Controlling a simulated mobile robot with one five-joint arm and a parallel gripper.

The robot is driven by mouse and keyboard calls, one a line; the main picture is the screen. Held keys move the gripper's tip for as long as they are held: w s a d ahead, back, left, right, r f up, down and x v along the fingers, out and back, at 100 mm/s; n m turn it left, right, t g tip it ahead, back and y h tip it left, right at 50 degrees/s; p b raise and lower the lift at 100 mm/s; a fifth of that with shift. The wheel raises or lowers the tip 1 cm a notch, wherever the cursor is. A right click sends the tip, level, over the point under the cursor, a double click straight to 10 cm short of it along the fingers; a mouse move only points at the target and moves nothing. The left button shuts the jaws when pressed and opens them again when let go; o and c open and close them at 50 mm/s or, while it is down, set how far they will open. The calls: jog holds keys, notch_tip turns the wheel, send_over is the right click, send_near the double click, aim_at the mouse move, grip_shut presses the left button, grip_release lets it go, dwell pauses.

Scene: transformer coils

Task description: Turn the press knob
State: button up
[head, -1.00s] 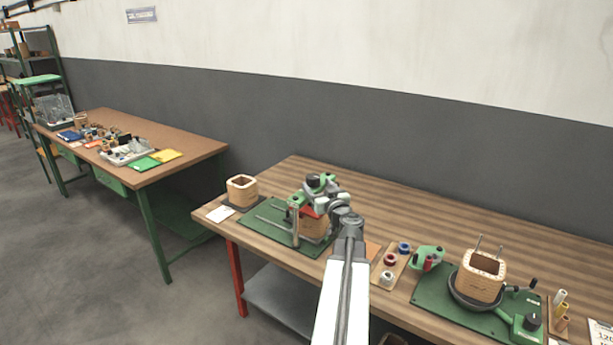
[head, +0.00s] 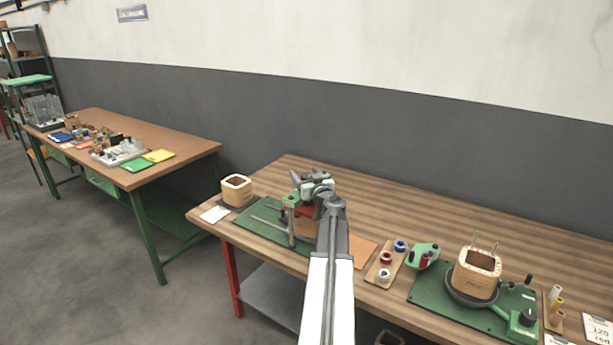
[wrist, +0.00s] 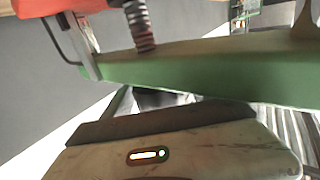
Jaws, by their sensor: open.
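The press (head: 291,226) stands on a green base plate (head: 262,232) at the left part of the near bench, with metal rods lying level beside it and a red plate under its top. A wooden coil box (head: 305,229) sits in it, partly behind my arm. My gripper (head: 309,178) is open at the top of the press, over the knob area. The knob is hidden behind it in the head view. The wrist view shows a green bar (wrist: 190,75), a threaded screw or spring (wrist: 140,25) and a red part (wrist: 45,8) very close. Contact cannot be told.
A square wooden box (head: 236,188) stands left of the press. Right of my arm are a tray of small spools (head: 384,262) and a second green plate with a winding fixture (head: 473,310). The back of the bench is clear.

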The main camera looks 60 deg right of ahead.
jog(key=c, duration=1.2)
jog(key=shift+s, duration=0.1)
jog(key=shift+c, duration=0.8)
jog(key=shift+n+y, duration=0.3)
jog(key=shift+y, duration=0.1)
